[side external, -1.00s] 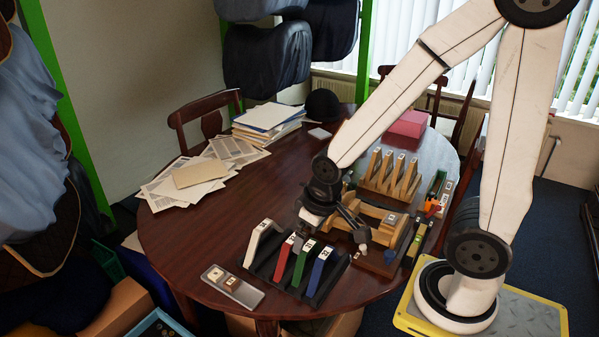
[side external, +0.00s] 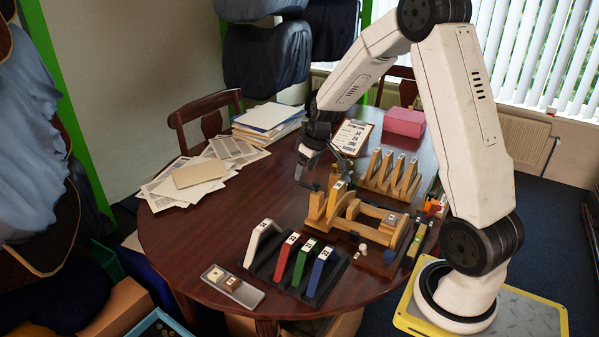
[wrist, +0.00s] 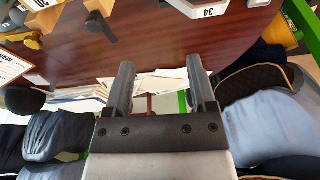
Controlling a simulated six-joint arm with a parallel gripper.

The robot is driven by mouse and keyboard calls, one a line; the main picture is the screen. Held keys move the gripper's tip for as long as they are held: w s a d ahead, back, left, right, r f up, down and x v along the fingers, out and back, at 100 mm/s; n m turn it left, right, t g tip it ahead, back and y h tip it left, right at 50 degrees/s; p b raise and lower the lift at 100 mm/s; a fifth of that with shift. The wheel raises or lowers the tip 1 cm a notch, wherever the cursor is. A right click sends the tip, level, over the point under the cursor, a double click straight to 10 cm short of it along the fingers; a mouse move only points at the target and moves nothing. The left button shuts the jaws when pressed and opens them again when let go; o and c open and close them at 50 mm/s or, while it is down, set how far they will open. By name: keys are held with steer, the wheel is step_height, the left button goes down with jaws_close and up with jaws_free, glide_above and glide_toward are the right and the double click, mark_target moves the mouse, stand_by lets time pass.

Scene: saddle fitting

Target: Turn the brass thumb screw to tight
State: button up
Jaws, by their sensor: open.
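The wooden saddle fixture (side external: 352,212) stands on the table at centre right, with a tilted, lighter wooden piece at its left end.
A black rack with coloured pieces (side external: 296,262) stands in front, a wooden rack (side external: 391,175) behind right. A grey tray (side external: 232,287) lies at the front left. A clipboard (side external: 353,135), papers (side external: 200,176) and a pink box (side external: 404,122) are behind.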

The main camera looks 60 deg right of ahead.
steer(key=d+f, duration=0.1)
steer(key=d, duration=1)
steer(key=s+d+f+t, duration=0.1)
steer(key=d, duration=1)
steer(key=shift+s+f, duration=0.25)
steer(key=shift+s, duration=0.05)
steer(key=shift+x, duration=3.9)
steer(key=shift+w+r, duration=0.1)
jaws_close()
